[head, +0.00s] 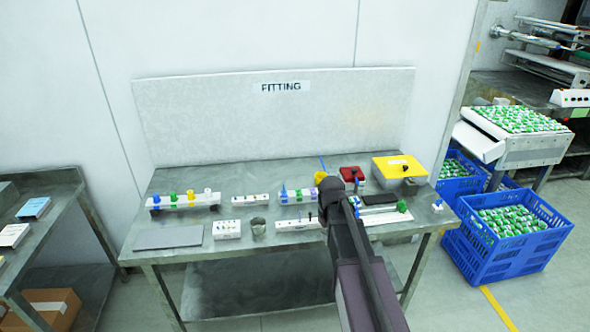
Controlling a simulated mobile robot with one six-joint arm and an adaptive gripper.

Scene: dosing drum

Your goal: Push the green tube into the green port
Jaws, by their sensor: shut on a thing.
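My gripper (332,186) is over the middle right of the steel table, seen from behind along my dark arm. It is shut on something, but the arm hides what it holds. A small yellow part and a bit of green show just left of its tip. A green fitting (403,206) sits at the right end of a white strip, right of my gripper. Another green piece (173,197) stands on the white rack at the left. I cannot tell which green piece is the tube or the port, or whether anything is inserted.
The steel table (275,252) also bears a yellow-topped box (400,166), a red block (352,173), a grey cup (258,225) and a grey pad (168,238). A panel marked FITTING (282,87) stands behind. Blue crates (508,240) stand on the floor at right.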

